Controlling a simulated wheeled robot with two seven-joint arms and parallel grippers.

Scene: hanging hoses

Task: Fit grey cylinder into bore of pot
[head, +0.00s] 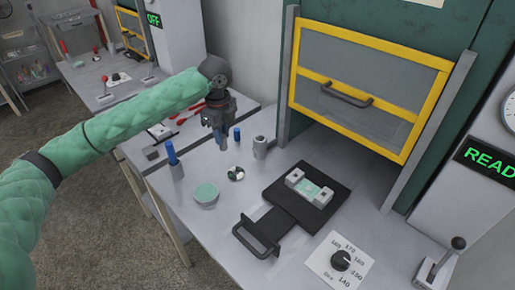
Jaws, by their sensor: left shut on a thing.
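My left gripper (220,126) points down over the back of the bench. It is shut on a small grey cylinder (223,143), mostly hidden between its fingers. A short upright grey pot (260,148) with an open top stands just to the right of the gripper, apart from it. A low round container with a green top (206,194) stands nearer the front. I cannot tell from this view whether the held cylinder touches the bench. My right gripper is not in view.
A small shiny round part (236,174) lies in between. A black handled tray (270,224) carries a light fixture (309,188). A yellow-framed door (370,85) is raised behind.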

